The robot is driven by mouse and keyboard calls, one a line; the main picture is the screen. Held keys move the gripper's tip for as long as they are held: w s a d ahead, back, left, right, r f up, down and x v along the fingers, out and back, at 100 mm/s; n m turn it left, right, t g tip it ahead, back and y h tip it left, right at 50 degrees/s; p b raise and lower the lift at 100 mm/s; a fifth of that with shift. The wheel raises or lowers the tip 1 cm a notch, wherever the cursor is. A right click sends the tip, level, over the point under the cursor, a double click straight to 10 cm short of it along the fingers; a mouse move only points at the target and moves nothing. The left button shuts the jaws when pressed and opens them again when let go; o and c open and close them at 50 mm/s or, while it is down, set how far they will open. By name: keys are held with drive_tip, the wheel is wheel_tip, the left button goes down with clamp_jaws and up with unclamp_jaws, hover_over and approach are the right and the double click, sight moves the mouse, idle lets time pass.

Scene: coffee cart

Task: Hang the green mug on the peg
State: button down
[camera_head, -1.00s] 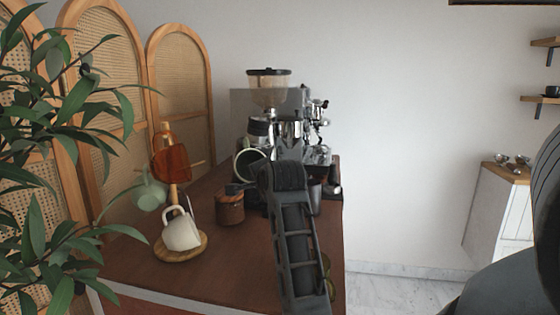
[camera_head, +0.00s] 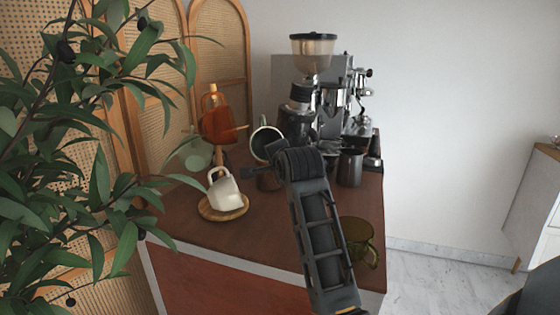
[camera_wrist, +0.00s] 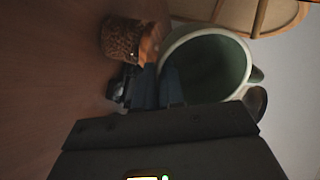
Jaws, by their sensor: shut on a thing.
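The held mug has a pale rim and a dark green inside; in the head view (camera_head: 264,143) its mouth faces the camera. In the wrist view (camera_wrist: 207,68) it is large and close, lying on its side. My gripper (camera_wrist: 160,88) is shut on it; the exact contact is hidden. A wooden mug tree (camera_head: 213,89) stands to the left on a round base (camera_head: 238,211). A bare peg (camera_head: 240,128) seems to point right from it. An orange mug (camera_head: 217,125), a pale green mug (camera_head: 195,154) and a tilted white mug (camera_head: 225,192) are on it.
A coffee machine (camera_head: 349,75) and grinder (camera_head: 312,55) stand behind. A brown jar (camera_head: 268,182) is beside the tree, also close in the wrist view (camera_wrist: 125,40). An olive glass mug (camera_head: 357,238) stands at the front right. A leafy plant (camera_head: 60,170) fills the left.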

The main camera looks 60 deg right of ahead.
drive_tip(key=w+a+f+b, duration=0.1)
drive_tip(key=w+a+b, duration=0.1)
drive_tip(key=w+a, duration=0.2)
drive_tip(key=shift+w+a+f, duration=0.15)
drive_tip(key=shift+f, duration=0.1)
idle(0.5)
idle(0.6)
drive_tip(key=c, duration=1.2)
unclamp_jaws()
drive_tip(key=shift+o, duration=0.2)
drive_tip(key=shift+f, duration=0.15)
drive_tip(key=v, duration=0.8)
drive_tip(key=shift+b, duration=0.35)
